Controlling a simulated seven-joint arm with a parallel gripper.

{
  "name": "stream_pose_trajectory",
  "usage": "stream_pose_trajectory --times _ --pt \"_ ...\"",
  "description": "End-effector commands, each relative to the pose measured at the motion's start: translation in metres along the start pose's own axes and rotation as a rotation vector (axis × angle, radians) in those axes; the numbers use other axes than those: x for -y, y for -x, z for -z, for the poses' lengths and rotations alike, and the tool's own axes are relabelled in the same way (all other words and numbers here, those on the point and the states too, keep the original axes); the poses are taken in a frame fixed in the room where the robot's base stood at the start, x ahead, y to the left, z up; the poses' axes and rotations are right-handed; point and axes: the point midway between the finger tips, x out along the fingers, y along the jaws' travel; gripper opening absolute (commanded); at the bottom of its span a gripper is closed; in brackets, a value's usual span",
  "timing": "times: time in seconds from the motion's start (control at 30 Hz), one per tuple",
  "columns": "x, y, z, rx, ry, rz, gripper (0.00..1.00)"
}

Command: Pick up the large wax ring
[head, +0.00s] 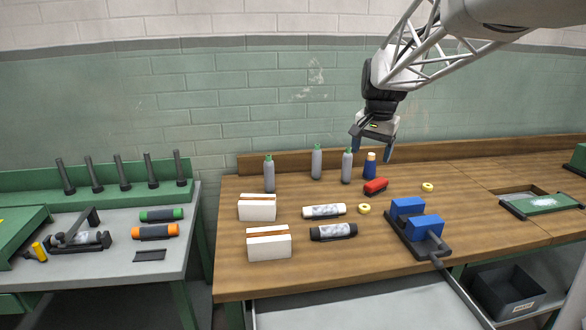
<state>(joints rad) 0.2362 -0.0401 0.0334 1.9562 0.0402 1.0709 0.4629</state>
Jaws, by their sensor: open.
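Two small yellow rings lie flat on the wooden bench. The nearer ring (364,209) is beside a white-labelled tube, and the farther ring (427,187) is to the right of a red block. They look close in size, so I cannot tell for certain which is the large wax ring.
The red block (376,186), a white tube (324,211), a black tube (333,231) and a blue-blocked fixture (415,223) surround the nearer ring. Bare wood surrounds the farther ring.

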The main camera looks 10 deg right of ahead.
Motion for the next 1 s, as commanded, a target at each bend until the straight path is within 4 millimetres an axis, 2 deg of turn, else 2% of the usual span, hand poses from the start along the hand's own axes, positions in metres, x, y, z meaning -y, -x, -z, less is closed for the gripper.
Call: stream_pose_trajectory --times 0.1,0.43,1.0 --pt "0.003 -0.006 0.033 0.010 -0.055 -0.003 0.76" --pt "0.005 -0.025 0.119 0.030 -0.205 -0.011 0.76" --pt "-0.015 -0.080 0.263 0.065 -0.467 -0.024 0.76"
